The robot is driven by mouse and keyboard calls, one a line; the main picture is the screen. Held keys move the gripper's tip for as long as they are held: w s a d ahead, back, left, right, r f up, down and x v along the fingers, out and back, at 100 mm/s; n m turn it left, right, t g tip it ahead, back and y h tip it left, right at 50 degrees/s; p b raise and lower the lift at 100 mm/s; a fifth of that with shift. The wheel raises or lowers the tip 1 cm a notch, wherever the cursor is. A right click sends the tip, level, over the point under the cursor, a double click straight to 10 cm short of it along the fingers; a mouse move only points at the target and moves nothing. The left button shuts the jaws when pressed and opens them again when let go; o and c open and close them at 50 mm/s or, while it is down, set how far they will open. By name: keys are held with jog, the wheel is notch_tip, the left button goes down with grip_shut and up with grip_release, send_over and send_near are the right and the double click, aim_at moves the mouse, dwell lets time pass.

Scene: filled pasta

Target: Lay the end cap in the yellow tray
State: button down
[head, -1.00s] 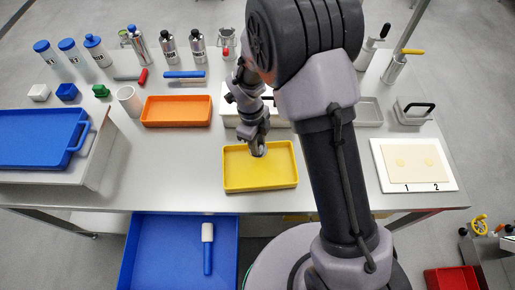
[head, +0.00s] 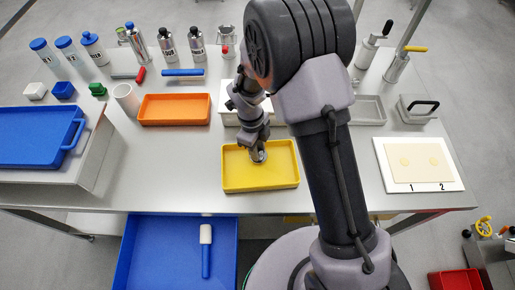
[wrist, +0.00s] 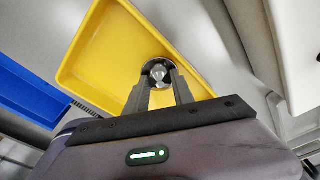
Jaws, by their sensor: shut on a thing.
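The yellow tray (head: 240,180) stands near the front edge of the steel table, and it also fills much of the wrist view (wrist: 100,60). My gripper (head: 258,157) points down over the tray's right half. In the wrist view my gripper (wrist: 162,82) is shut on a small round metallic piece, the end cap (wrist: 158,70). The cap is between the fingertips, inside the tray's outline near one wall. I cannot tell whether it touches the tray floor. My arm hides part of the table behind the tray.
An orange tray (head: 175,110) stands behind and left of the yellow tray. A white board with dough (head: 417,162) lies at the right. A blue tray (head: 35,140) rests on a raised stand at the left. The table left of the yellow tray is clear.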

jog(key=c, duration=1.1)
grip_release()
jog(key=s+d+r+n+t+y+p, duration=0.1)
jog(key=r+n+p, duration=0.1)
jog(key=r, duration=0.7)
jog(key=s+d+r+n+p, duration=0.1)
jog(key=d+r+n+p, duration=0.15)
jog(key=r, duration=0.65)
jog(key=s+d+r+n+t+y+p, duration=0.1)
jog(key=s+r+n, duration=0.15)
jog(key=r, duration=0.75)
jog(key=s+d+r+n+t, duration=0.1)
jog(key=s+r+n, duration=0.1)
jog(key=s+n, duration=0.2)
jog(key=s+d+r+n+t, duration=0.1)
jog(key=s+r+n+t, duration=0.1)
jog(key=s+r+n, duration=0.1)
jog(key=s+d+r+n+t+y, duration=0.1)
jog(key=s+d+r+n, duration=0.1)
jog(key=s+n, duration=0.3)
jog(key=shift+s+r+n, duration=0.3)
jog(key=shift+s+r, duration=0.3)
jog(key=shift+s, duration=0.15)
